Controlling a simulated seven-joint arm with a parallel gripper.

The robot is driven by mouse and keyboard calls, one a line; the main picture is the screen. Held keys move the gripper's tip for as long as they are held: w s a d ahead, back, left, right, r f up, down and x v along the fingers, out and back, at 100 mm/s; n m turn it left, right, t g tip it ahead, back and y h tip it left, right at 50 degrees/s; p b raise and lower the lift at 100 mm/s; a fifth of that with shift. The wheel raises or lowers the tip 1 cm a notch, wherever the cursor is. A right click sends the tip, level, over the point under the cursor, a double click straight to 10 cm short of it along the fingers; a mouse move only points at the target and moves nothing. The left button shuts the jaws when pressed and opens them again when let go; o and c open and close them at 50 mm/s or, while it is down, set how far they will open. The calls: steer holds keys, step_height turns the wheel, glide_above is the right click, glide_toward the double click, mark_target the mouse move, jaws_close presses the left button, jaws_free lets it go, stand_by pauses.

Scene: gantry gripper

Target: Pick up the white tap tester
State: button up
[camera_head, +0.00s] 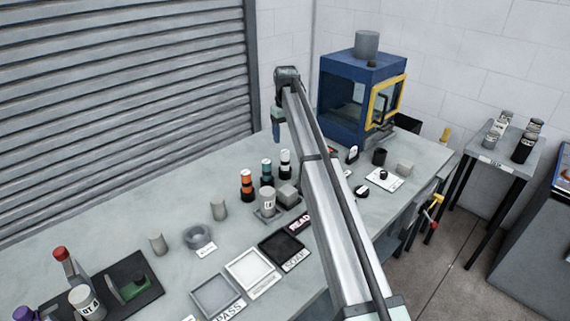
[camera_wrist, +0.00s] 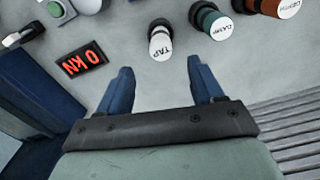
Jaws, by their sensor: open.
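The white tap tester (camera_head: 285,163) stands upright on the bench, at the right end of a short row of testers. It is white with a dark band. In the wrist view the tap tester (camera_wrist: 160,44) shows its white top marked TAP, just beyond my fingertips and roughly centred between them. My gripper (camera_head: 278,132) has blue fingers and hangs above the bench, behind the testers in the head view. In the wrist view my gripper (camera_wrist: 160,70) is open, with nothing between its fingers.
A teal tester (camera_head: 266,173) and an orange tester (camera_head: 246,186) stand close to the left. A blue machine (camera_head: 347,97) stands to the right. A red 0 kN display (camera_wrist: 82,60) lies near my fingers.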

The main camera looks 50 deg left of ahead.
mark_target(285, 160)
step_height(285, 160, down, 12)
steer(key=shift+f, duration=0.15)
steer(key=c, duration=1.1)
stand_by(0.3)
step_height(285, 160, up, 8)
steer(key=shift+a+f, duration=0.1)
steer(key=shift+f, duration=0.1)
steer(key=shift+w+d+r, duration=0.2)
steer(key=shift+w+r, duration=0.1)
steer(key=shift+r, duration=0.25)
steer(key=shift+w+d+r, duration=0.2)
steer(key=shift+w+r, duration=0.05)
steer(key=shift+r, duration=0.25)
steer(key=w+d+r, duration=0.1)
steer(key=w+d, duration=0.6)
steer(key=d, duration=0.3)
steer(key=shift+w+d+r, duration=0.15)
steer(key=shift+w+r, duration=0.2)
steer(key=shift+w, duration=0.05)
